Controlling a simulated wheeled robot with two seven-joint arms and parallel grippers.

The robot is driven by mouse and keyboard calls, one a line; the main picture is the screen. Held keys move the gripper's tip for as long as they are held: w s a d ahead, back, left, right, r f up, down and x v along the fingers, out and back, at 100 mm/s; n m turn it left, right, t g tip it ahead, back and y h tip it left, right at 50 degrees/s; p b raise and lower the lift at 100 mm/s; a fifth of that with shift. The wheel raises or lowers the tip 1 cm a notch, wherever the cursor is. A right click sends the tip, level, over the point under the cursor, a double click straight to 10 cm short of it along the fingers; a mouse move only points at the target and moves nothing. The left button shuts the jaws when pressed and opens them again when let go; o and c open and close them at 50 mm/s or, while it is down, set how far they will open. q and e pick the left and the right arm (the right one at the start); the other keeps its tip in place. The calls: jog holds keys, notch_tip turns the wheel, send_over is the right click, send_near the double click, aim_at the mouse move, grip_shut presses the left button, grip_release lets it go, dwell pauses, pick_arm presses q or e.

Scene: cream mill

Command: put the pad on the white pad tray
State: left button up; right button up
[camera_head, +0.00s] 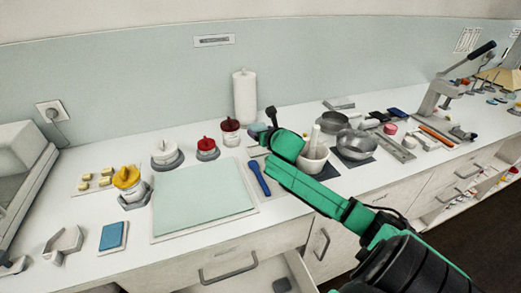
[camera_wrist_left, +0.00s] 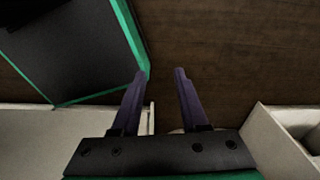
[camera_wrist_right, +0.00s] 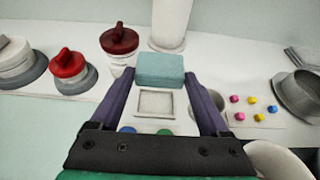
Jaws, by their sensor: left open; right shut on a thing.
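The pad (camera_wrist_right: 160,68) is a small teal block, held between the fingertips of my right gripper (camera_wrist_right: 162,82). In the head view the pad (camera_head: 257,128) shows just left of my green right hand. The white pad tray (camera_wrist_right: 154,103) is a small square tray with a raised rim, seen below and nearer than the pad in the right wrist view. The pad appears above the counter and apart from the tray; the exact height is unclear. My left gripper (camera_wrist_left: 160,72) is open and empty above a dark brown floor; it is outside the head view.
Red-lidded jars (camera_head: 207,149) and a paper roll (camera_head: 244,97) stand left of and behind the right gripper. A mortar (camera_head: 313,158) and steel bowls (camera_head: 357,145) stand to the right. A pale green mat (camera_head: 202,198) lies clear at front left. A drawer (camera_head: 265,277) stands open below.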

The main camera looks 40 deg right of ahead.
aim_at(261, 157)
jog(key=f, duration=0.7)
jog(key=shift+w+d+f, duration=0.1)
jog(key=shift+w+f, duration=0.15)
jog(key=shift+f, duration=0.5)
pick_arm(q)
jog(key=shift+w+d+f, duration=0.1)
jog(key=shift+w, duration=0.4)
jog(key=shift+w+d+f, duration=0.1)
jog(key=shift+w, duration=0.4)
pick_arm(e)
jog(key=o, duration=1.3)
jog(key=v, duration=1.2)
pick_arm(q)
jog(key=shift+s+r, duration=0.1)
